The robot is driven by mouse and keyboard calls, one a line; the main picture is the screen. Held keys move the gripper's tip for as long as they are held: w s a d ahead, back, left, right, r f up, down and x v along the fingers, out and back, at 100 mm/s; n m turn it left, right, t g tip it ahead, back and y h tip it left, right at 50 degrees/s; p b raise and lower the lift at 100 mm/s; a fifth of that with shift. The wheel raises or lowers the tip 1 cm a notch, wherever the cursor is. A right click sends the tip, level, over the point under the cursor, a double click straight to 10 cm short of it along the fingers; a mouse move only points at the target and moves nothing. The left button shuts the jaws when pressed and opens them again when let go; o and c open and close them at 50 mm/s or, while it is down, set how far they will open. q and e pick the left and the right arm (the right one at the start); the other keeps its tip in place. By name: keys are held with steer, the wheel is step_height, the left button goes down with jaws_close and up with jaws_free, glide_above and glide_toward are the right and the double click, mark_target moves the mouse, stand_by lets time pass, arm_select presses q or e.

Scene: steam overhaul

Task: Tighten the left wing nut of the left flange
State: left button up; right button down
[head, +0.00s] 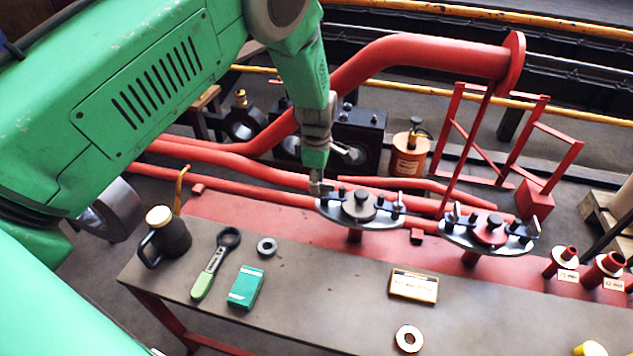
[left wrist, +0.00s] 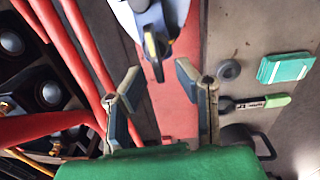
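The left flange (head: 357,214) is a grey disc with a dark centre hub and wing nuts at its left and right ends. It also shows at the top of the left wrist view (left wrist: 174,12). Its left wing nut (left wrist: 155,47) stands up just ahead of my left gripper (left wrist: 160,84), whose fingers are spread on both sides of the line to it, with nothing between them. In the head view my left gripper (head: 317,181) is at the flange's left edge and largely hides that nut. Contact cannot be told. The flange's right wing nut (head: 398,200) is clear. My right gripper is not in view.
A second flange (head: 490,234) stands to the right. Red pipes (head: 240,165) run behind. The grey bench (head: 320,310) holds an oil can (head: 165,238), a green-handled tool (head: 214,265), a green box (head: 245,287), a ring (head: 267,246) and a labelled box (head: 413,286).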

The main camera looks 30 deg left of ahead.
arm_select(q)
steer(key=c, duration=0.5)
steer(key=shift+a, duration=0.25)
jaws_close()
steer(key=shift+m, duration=0.3)
steer(key=w+m, duration=0.1)
steer(key=m, duration=0.5)
steer(key=w+d+m+p, duration=0.1)
steer(key=m, duration=0.5)
steer(key=w+m+p, duration=0.1)
steer(key=m, duration=0.4)
steer(key=shift+w+d+r+m, duration=0.2)
steer(key=shift+w+d+m, duration=0.1)
steer(key=shift+d+m, duration=0.1)
